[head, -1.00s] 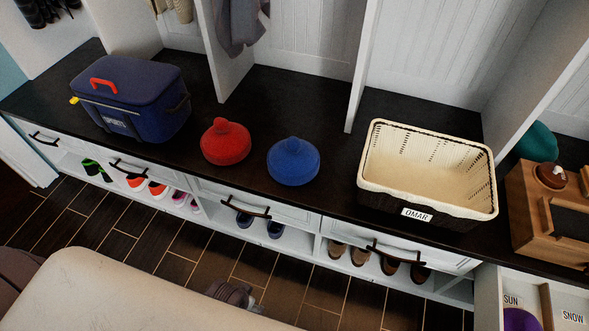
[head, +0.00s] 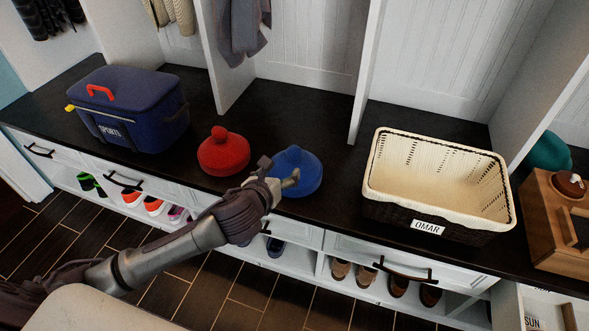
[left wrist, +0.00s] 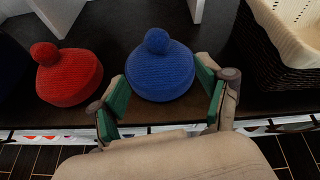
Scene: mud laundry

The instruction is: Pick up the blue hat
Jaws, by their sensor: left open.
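The blue hat (head: 303,163), a round knit hat with a pompom, sits on the dark bench top. In the head view my left gripper (head: 278,174) is in front of it and hides its lower left part. In the left wrist view the blue hat (left wrist: 160,70) is ahead of and between the open fingers of my left gripper (left wrist: 165,98). Its near edge reaches the space between the fingertips. I cannot tell whether a finger touches it. My right gripper is not in view.
A red hat (head: 223,154) sits just left of the blue one. A cream-lined basket (head: 437,168) labelled OMAR stands to the right. A navy sports bag (head: 128,110) is at the left. White dividers (head: 228,70) rise behind. Shoes fill the shelf below.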

